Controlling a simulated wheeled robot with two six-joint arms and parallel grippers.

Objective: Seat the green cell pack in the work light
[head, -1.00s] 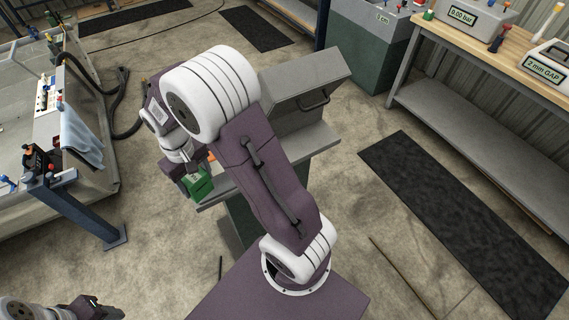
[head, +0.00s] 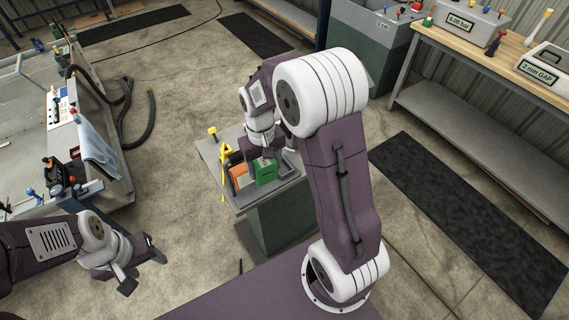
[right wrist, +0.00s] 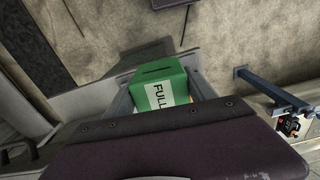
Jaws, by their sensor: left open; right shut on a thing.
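My right gripper (head: 262,157) is shut on the green cell pack (head: 265,171) above a grey cabinet top. In the right wrist view the pack (right wrist: 165,88) sits between the fingers, with a slot in its top and a white label reading FULL. Just left of it in the head view are an orange block (head: 237,172) and a yellow part (head: 225,153), perhaps the work light; I cannot tell for sure. Whether the pack touches anything below is hidden. My left gripper (head: 143,270) is open and empty over the floor at lower left.
The grey cabinet top (head: 210,152) has a raised edge and a yellow knob (head: 212,131) at its far left corner. A table with a blue cloth (head: 98,150) stands at left. A wooden workbench (head: 470,50) with boxes is at back right.

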